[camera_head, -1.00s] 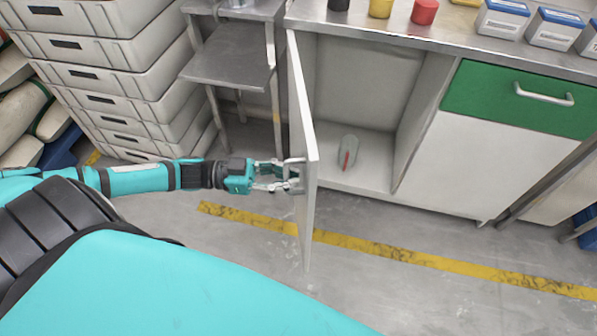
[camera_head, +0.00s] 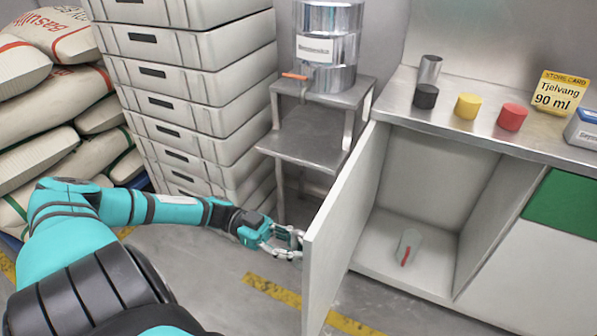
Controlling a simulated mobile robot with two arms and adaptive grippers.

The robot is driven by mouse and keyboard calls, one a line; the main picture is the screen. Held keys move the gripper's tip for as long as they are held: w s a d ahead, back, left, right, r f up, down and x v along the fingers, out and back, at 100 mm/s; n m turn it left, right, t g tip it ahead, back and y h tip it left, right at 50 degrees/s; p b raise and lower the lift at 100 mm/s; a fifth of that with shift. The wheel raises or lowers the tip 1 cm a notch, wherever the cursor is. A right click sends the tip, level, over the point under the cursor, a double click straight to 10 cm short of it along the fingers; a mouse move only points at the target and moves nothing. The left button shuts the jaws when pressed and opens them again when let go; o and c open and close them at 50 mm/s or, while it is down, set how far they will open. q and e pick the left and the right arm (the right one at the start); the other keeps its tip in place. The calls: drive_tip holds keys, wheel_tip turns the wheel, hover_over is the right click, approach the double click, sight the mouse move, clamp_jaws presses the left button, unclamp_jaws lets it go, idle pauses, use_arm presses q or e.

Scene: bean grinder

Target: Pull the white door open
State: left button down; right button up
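The white door (camera_head: 345,225) stands wide open on the left side of the cabinet, swung out toward me. Its inner face and near edge show. My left gripper (camera_head: 289,243) is at the door's outer face, beside the near edge, where the handle is. The fingers overlap the handle area, and the door edge hides part of it, so I cannot tell whether they grip it. My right gripper is not in view. Inside the open compartment, a small clear container with a red mark (camera_head: 407,247) lies on the cabinet floor.
A stepped metal stand (camera_head: 312,137) with a steel dispenser (camera_head: 328,48) is behind the door. Grey stacked crates (camera_head: 190,95) and sacks (camera_head: 60,40) are at left. The counter (camera_head: 455,125) holds black, yellow and red items. Floor before the cabinet is clear.

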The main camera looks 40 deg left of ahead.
use_arm(q)
drive_tip(key=c, duration=2.1)
unclamp_jaws()
drive_tip(key=o, duration=0.8)
drive_tip(key=shift+c, duration=0.2)
drive_tip(key=v, duration=1.2)
drive_tip(key=shift+f, duration=0.1)
